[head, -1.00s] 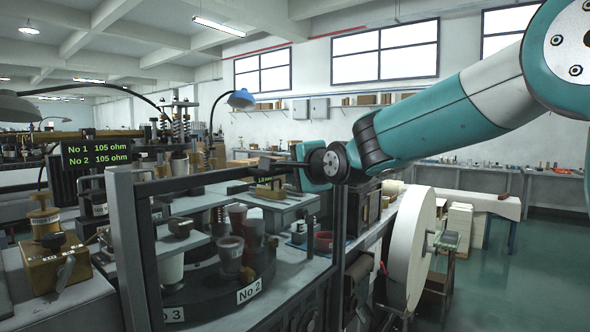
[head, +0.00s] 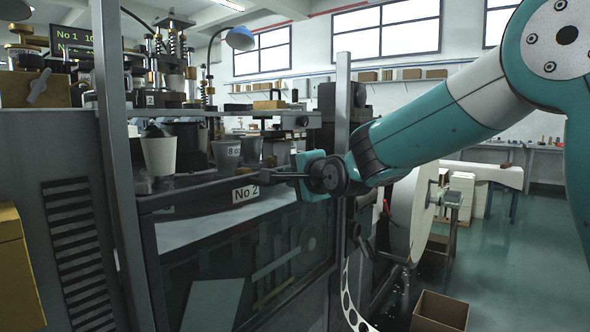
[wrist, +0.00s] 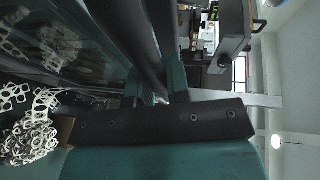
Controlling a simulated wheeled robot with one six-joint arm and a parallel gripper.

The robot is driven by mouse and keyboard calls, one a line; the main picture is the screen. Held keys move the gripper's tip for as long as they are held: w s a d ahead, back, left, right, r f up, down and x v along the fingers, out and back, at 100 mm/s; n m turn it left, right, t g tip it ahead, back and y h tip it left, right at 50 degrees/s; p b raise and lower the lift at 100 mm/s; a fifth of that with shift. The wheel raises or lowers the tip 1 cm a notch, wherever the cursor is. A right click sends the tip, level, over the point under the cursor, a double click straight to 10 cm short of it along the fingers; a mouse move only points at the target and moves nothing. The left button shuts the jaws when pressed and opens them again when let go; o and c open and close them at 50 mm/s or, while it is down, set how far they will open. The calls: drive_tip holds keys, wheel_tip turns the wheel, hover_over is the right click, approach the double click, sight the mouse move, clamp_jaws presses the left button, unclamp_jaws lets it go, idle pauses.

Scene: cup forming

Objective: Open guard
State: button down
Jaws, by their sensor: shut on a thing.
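The guard (head: 255,255) is a dark-framed clear panel at the front of the machine. In the wrist view my gripper (wrist: 155,90) shows teal fingers on both sides of the dark bar (wrist: 143,45). The fingertips are partly hidden in the head view.
Paper cups (head: 160,155) stand on the turntable behind the bar. An upright post (head: 343,100) rises right beside my gripper. A white paper reel (head: 412,215) and an open cardboard box (head: 440,310) are to the right. White punched scrap (wrist: 32,140) shows in the wrist view.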

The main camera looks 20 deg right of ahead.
wheel_tip(320, 180, down, 5)
drive_tip(key=b, duration=0.2)
drive_tip(key=shift+b, duration=0.3)
drive_tip(key=c, duration=1.1)
unclamp_jaws()
drive_tip(key=v, duration=1.7)
drive_tip(key=shift+s+p, duration=0.15)
drive_tip(key=shift+p, duration=0.2)
